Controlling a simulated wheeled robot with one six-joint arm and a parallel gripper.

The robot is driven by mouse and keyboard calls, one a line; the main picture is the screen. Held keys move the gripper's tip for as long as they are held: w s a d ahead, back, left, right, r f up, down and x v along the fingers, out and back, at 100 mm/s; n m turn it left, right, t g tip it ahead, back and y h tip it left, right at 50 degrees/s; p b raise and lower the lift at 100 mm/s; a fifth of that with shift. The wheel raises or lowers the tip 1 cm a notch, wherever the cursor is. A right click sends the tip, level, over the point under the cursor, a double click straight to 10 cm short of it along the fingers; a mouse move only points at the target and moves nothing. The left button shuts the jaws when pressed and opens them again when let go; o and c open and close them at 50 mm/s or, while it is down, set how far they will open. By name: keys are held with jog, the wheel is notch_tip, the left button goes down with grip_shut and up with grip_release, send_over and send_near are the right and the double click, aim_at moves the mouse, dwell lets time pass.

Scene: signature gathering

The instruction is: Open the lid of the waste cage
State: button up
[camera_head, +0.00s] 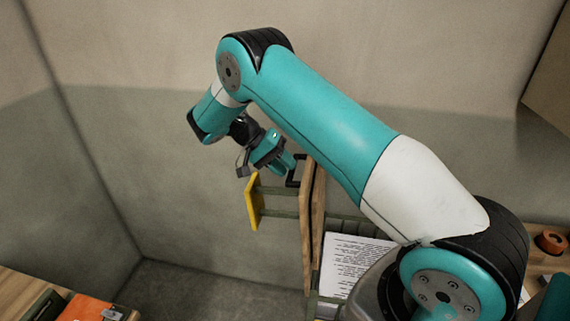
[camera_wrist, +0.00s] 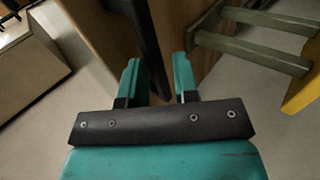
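An upright wooden panel (camera_head: 306,235) stands below and right of my gripper in the head view; it also shows in the wrist view (camera_wrist: 98,30). I cannot tell for sure whether it is the waste cage's lid. A black handle (camera_head: 293,180) is at the panel's upper edge. Green bars (camera_head: 282,191) run from the panel to a yellow plate (camera_head: 253,201). My gripper (camera_head: 287,163) is at the handle. In the wrist view, its teal fingers (camera_wrist: 157,78) are apart, with the black handle (camera_wrist: 150,45) running between them. Contact cannot be made out.
A printed sheet (camera_head: 350,262) lies right of the panel, partly behind my arm. An orange roll (camera_head: 551,241) sits on the wooden surface at right. An orange item (camera_head: 85,308) lies on a table at lower left. Bare floor (camera_head: 195,290) lies between.

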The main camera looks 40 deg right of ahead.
jog(key=o, duration=0.6)
jog(key=shift+s+d+f, duration=0.1)
jog(key=shift+d+f, duration=0.1)
jog(key=shift+f, duration=0.35)
jog(key=shift+s+d+f, duration=0.1)
jog(key=shift+d+f, duration=0.1)
jog(key=shift+f, duration=0.3)
jog(key=shift+w+a, duration=0.1)
jog(key=shift+a, duration=0.1)
jog(key=shift+c, duration=0.4)
jog(key=shift+r, duration=0.1)
jog(key=shift+c, duration=0.5)
jog(key=shift+c, duration=0.3)
